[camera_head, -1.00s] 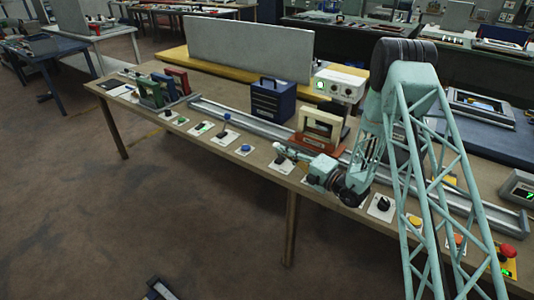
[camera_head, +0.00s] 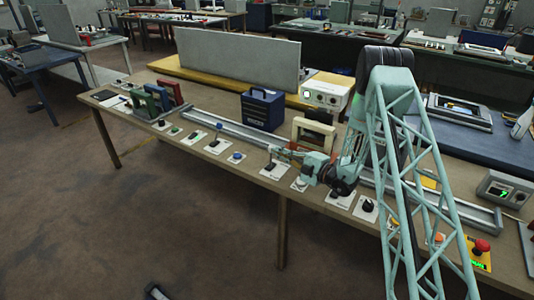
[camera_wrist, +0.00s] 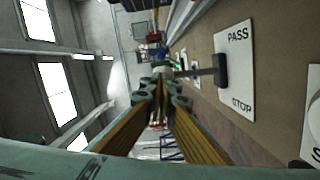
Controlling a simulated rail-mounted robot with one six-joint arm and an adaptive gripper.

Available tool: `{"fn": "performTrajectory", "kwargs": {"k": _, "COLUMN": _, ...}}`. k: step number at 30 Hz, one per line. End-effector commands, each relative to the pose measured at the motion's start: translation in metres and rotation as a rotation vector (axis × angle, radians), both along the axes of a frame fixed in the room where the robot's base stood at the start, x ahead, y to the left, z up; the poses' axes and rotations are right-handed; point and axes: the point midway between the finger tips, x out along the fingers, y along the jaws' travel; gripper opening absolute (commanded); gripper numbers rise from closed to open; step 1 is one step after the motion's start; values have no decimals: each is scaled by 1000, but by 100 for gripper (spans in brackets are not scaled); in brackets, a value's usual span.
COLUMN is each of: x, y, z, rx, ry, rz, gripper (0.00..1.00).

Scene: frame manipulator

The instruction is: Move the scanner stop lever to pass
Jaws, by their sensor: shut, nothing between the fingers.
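The scanner stop lever (camera_wrist: 205,71) stands out from a white plate (camera_wrist: 236,75) marked PASS and STOP in the wrist view. Its dark base sits between the two words, and its stem reaches left toward my fingertips. It looks roughly upright, leaning clearly to neither word. In the head view the lever (camera_head: 270,162) rises from its plate (camera_head: 275,172) near the table's front edge. My gripper (camera_wrist: 160,78) is shut and empty, its tips close to the lever's outer end. I cannot tell whether they touch. My gripper (camera_head: 280,151) is small and partly blurred in the head view.
Other control plates line the front edge, with a blue knob (camera_head: 236,156) to the left and a black knob (camera_head: 367,206) to the right. A metal rail (camera_head: 232,133) runs behind them. A cream frame (camera_head: 313,131) and a blue box (camera_head: 262,109) stand behind the lever.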

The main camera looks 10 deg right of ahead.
Motion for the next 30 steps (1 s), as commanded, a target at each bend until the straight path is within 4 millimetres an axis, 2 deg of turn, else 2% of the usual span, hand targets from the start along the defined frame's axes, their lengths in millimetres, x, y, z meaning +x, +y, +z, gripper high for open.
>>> {"fn": "performTrajectory", "kwargs": {"k": 3, "x": 5, "y": -12, "z": 3, "rx": 35, "ry": 39, "rz": -8, "gripper": 0}}
{"fn": "performTrajectory", "kwargs": {"k": 7, "x": 11, "y": -17, "z": 2, "rx": 78, "ry": 89, "rz": -8, "gripper": 0}}
{"fn": "performTrajectory", "kwargs": {"k": 18, "x": 23, "y": -7, "z": -2, "rx": 167, "ry": 198, "rz": 13, "gripper": 0}}
{"fn": "performTrajectory", "kwargs": {"k": 30, "x": 19, "y": -7, "z": -1, "rx": 166, "ry": 197, "rz": 12, "gripper": 0}}
